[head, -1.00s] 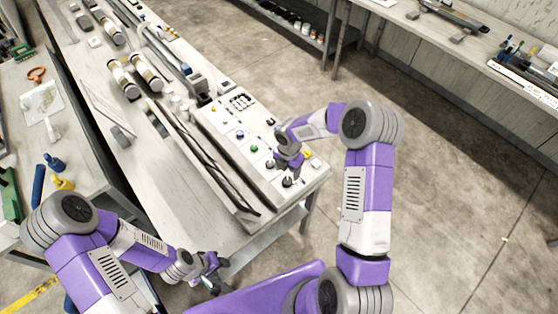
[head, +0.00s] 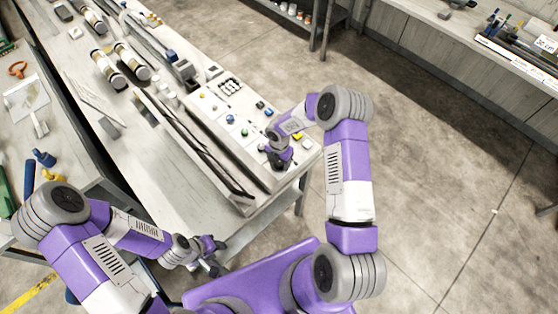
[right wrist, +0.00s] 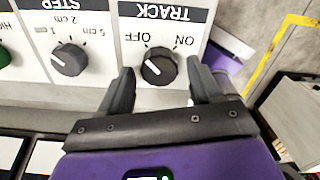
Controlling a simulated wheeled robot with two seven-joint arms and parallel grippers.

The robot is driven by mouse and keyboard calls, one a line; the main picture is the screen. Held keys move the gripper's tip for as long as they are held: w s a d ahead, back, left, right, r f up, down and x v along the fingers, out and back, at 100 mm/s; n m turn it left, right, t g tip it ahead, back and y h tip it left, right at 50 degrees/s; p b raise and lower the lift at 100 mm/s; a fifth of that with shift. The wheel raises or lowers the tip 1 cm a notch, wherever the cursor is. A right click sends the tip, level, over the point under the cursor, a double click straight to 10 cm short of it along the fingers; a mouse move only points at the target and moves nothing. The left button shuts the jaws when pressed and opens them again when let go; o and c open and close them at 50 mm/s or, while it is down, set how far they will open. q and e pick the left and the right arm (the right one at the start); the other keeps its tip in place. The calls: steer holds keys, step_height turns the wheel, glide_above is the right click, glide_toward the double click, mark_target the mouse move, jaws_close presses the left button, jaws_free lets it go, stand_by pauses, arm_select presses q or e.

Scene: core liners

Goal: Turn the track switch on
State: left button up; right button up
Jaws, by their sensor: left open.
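The TRACK switch is a dark round knob (right wrist: 158,66) on a white panel, with upside-down OFF and ON labels beyond it in the right wrist view. My right gripper (right wrist: 160,88) is open, one finger on each side of the knob, with gaps showing on both sides. In the head view the right gripper (head: 279,160) is over the near end of the control panel (head: 238,104) and hides the knob. My left gripper (head: 212,257) is open and empty, off the bench's near edge.
A STEP knob (right wrist: 69,59) sits left of the TRACK knob in the right wrist view. Long dark rails (head: 190,139) lie left of the panel on the bench. Two cylinders (head: 108,68) lie farther back. Open floor is to the right.

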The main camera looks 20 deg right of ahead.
steer(key=c, duration=0.9)
steer(key=m+b, duration=0.3)
steer(key=shift+w+f, duration=0.1)
steer(key=shift+f, duration=0.05)
steer(key=m+b, duration=0.4)
steer(key=m, duration=0.1)
steer(key=shift+m, duration=0.4)
steer(key=m+b, duration=0.3)
steer(key=m, duration=0.2)
steer(key=shift+w, duration=0.1)
steer(key=shift+m+b, duration=0.7)
steer(key=shift+m, duration=1.3)
